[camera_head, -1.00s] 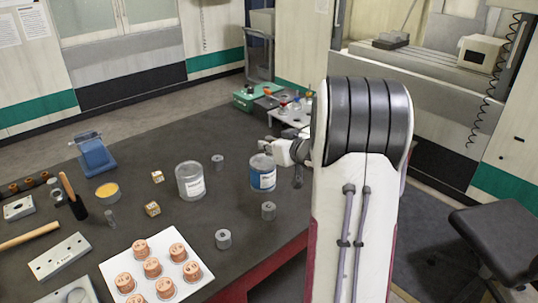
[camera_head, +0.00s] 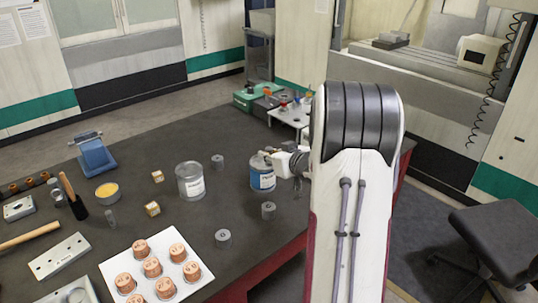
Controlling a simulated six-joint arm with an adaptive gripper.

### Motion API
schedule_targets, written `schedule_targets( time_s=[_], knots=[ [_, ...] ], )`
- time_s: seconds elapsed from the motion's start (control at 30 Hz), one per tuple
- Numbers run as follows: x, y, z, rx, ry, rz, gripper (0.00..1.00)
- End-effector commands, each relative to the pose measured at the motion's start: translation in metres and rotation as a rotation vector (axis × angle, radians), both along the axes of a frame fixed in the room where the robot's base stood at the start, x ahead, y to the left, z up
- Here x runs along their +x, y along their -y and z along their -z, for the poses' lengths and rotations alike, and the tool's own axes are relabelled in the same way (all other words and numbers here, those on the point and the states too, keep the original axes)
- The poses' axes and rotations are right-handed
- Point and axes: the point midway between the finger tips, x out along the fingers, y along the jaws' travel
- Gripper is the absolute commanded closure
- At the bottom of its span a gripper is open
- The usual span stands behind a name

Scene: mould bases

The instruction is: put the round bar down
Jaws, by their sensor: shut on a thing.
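My gripper (camera_head: 297,184) is at the right of the table, mostly hidden behind my own arm. Only a narrow dark grey part shows below the wrist, just right of the tin with the blue label (camera_head: 262,174). My gripper is shut on the round bar, but I cannot clearly tell the bar from the fingers at this size. I cannot tell whether the bar touches the table top (camera_head: 240,285). My wrist overlaps the blue-label tin's upper right in the picture.
Grey cylindrical pieces stand at the front (camera_head: 268,210), further left (camera_head: 223,238) and behind (camera_head: 217,161). A grey tin (camera_head: 190,181) stands left of the blue-label tin. A white plate (camera_head: 199,283) holds several copper pieces. Some table between the cylinders is clear.

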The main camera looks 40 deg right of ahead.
Motion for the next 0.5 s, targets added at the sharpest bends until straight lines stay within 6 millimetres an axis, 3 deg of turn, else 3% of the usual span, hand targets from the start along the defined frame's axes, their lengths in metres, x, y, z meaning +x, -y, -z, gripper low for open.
schedule_targets(
  time_s=[0.1,0.13,0.2,0.5],
  knots=[
    [0.0001,0.0000,0.0020,0.001,0.001,0.000,1.00],
    [0.0000,-0.0001,0.0028,0.001,-0.001,0.000,0.82],
    [0.0001,-0.0001,0.0025,0.001,0.000,0.000,0.68],
    [0.0001,0.0000,0.0022,0.000,0.000,0.000,0.68]
  ],
)
